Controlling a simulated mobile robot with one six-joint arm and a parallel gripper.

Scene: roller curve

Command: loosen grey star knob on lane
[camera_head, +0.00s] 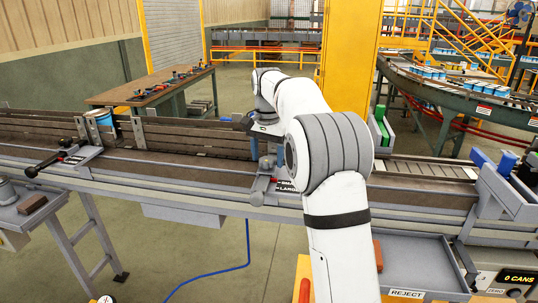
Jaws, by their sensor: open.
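My arm reaches over the conveyor lane (190,150) from the front. My gripper (265,146) points down at the lane's near rail, with its dark body and a small green light showing. Its fingers are small and partly hidden, but the jaws are open. A small grey knob-like part (267,162) sits right below the gripper, above a grey lever on the rail. It may be the grey star knob; its star shape is too small to make out. I cannot tell whether the fingers touch it or stand around it.
A label reading "SMALL" and "LARGE" (287,188) is beside the lever. A black-handled lever (50,163) and a blue-and-white can (104,118) are at the left. Green (380,125) and blue (495,163) blocks stand along the lane at right. A reject tray (410,262) lies in front.

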